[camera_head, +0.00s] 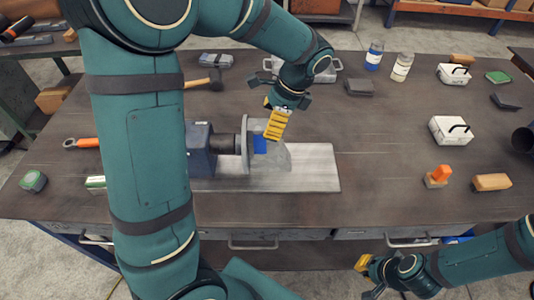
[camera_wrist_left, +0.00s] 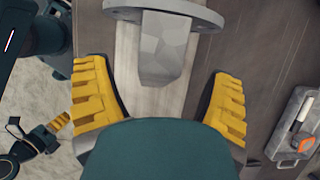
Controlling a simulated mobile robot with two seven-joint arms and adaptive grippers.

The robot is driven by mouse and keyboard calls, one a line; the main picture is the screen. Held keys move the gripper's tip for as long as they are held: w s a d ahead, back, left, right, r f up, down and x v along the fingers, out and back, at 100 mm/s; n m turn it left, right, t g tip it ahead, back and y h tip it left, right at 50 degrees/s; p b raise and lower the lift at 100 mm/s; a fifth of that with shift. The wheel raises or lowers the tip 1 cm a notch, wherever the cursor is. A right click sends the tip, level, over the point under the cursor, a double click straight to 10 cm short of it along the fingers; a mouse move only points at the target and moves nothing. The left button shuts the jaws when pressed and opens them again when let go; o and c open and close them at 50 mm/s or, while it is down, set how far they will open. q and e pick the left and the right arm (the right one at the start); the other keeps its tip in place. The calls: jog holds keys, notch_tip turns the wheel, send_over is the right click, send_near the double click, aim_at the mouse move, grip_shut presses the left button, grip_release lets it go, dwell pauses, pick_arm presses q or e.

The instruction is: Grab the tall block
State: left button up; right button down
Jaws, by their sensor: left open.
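A grey faceted block (camera_wrist_left: 165,50) stands out from a round grey flange (camera_wrist_left: 190,12) in the left wrist view. I take it to be the tall block. In the head view the grey faceted piece (camera_head: 276,158) is beside the upright flange (camera_head: 245,145). My left gripper (camera_head: 277,124) is above it, fingers pointing down. In the left wrist view its yellow fingers (camera_wrist_left: 160,105) are spread wide, one on each side of the block's line, with nothing between them. My right gripper (camera_head: 364,276) is low at the front edge, empty, its fingers apart.
A pale plate (camera_head: 315,170) lies under the flanged pipe. A dark blue housing (camera_head: 201,150) stands left of the flange. White cases (camera_head: 450,130), an orange-topped item (camera_head: 438,176) and bottles (camera_head: 374,56) are to the right. The dark bench (camera_head: 380,130) is clear between.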

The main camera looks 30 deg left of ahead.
aim_at(264, 130)
pick_arm(q)
jog(key=shift+b+x, duration=0.4)
jog(key=shift+x, duration=1.55)
jog(key=shift+s, duration=0.1)
jog(key=c, duration=1.2)
jog(key=shift+r, duration=0.1)
jog(key=shift+c, duration=0.9)
